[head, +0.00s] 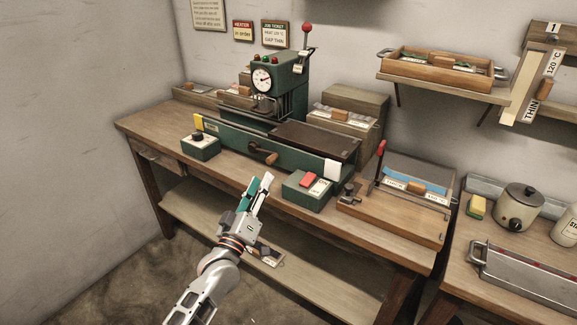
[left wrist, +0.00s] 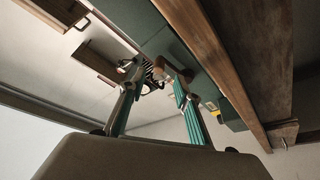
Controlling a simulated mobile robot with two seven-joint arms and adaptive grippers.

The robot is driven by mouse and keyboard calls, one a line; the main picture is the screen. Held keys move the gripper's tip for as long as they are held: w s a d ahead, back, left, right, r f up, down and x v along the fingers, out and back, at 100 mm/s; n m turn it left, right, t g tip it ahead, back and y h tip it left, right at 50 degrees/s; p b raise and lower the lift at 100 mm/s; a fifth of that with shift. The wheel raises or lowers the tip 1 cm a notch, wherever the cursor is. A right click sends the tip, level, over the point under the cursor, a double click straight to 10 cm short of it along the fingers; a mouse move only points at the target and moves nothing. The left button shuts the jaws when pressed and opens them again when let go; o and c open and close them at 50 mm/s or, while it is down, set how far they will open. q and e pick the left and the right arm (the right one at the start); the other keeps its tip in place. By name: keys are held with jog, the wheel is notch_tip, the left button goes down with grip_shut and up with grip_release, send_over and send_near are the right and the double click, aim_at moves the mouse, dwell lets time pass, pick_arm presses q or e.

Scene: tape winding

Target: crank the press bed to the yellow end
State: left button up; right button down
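The green press (head: 278,85) stands on the workbench, on a long green base. Its dark flat bed (head: 312,139) lies on the base to the right of the press head, toward the white end marker (head: 332,169). The yellow end marker (head: 198,122) is at the base's left end. The crank (head: 262,153) is on the base's front, its wooden knob (head: 271,159) at lower right. My left gripper (head: 258,183) is open and empty, in front of and below the knob. The left wrist view shows parted fingers (left wrist: 156,92) with the crank beyond their tips. My right gripper is out of view.
A box with a black knob (head: 199,144) and one with a red button (head: 307,185) stand along the front edge, either side of the crank. A wooden fixture with a red-tipped lever (head: 381,147) is at right. A lower shelf (head: 290,258) runs beneath the bench.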

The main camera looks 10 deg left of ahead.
aim_at(269, 163)
pick_arm(q)
jog(key=shift+w+r, duration=0.45)
jog(key=shift+w, duration=0.25)
jog(key=b+x, duration=0.1)
jog(key=x, duration=0.5)
jog(key=shift+w+r, duration=0.1)
jog(key=shift+w, duration=0.2)
grip_shut()
